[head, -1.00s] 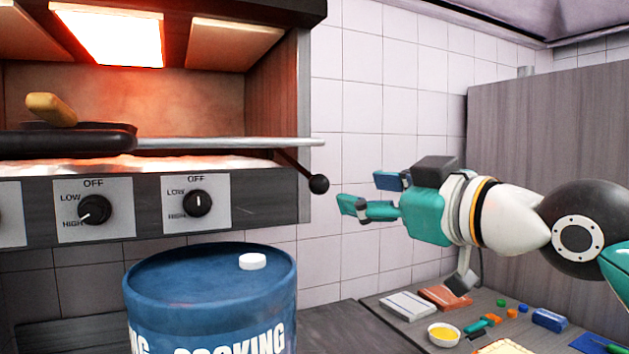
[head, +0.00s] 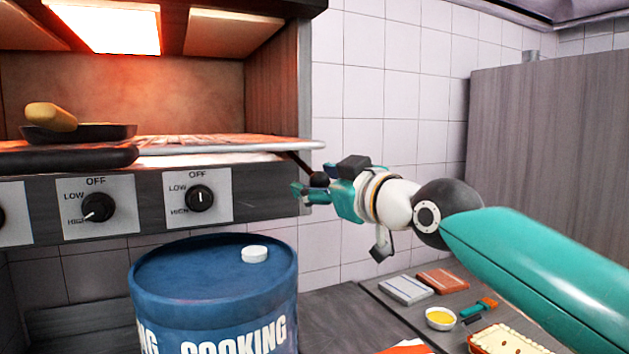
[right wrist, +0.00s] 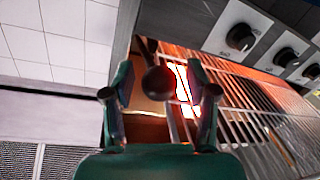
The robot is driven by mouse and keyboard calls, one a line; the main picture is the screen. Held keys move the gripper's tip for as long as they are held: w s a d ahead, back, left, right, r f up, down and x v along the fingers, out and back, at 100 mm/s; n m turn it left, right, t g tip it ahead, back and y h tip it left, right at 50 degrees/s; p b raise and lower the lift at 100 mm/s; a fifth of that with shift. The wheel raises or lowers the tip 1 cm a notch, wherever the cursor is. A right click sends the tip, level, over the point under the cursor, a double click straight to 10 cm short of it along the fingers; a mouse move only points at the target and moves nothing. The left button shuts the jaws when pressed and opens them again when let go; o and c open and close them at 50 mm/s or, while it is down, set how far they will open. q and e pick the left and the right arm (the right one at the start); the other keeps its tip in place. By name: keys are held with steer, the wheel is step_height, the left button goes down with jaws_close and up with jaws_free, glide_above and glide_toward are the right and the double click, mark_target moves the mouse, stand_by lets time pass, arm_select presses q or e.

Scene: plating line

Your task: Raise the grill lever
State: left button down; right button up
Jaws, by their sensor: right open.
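The grill lever is a dark rod with a black ball knob (head: 319,180) at the right side of the grill (head: 262,188). My right gripper (head: 312,184) is at the knob, with its fingers open. In the right wrist view the knob (right wrist: 157,82) sits between the two teal fingers of the right gripper (right wrist: 160,95), with a gap to each finger. The grill rack (head: 230,143) shows just above the lever in the head view. My left gripper is not in view.
A blue cooking oil drum (head: 215,275) with a white cap stands below the grill. A pan (head: 75,133) with a yellowish item sits at the rack's left. A counter with small items (head: 440,317) lies at lower right.

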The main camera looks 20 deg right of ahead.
mark_target(321, 172)
jaws_close()
steer(key=r+p, duration=0.2)
steer(key=r, duration=0.1)
steer(key=shift+s+r, duration=0.3)
steer(key=shift+s, duration=0.05)
jaws_free()
steer(key=shift+f, duration=0.25)
steer(key=s+d, duration=0.2)
steer(key=s, duration=0.9)
steer(key=shift+s+d, duration=0.2)
steer(key=shift+s, duration=0.15)
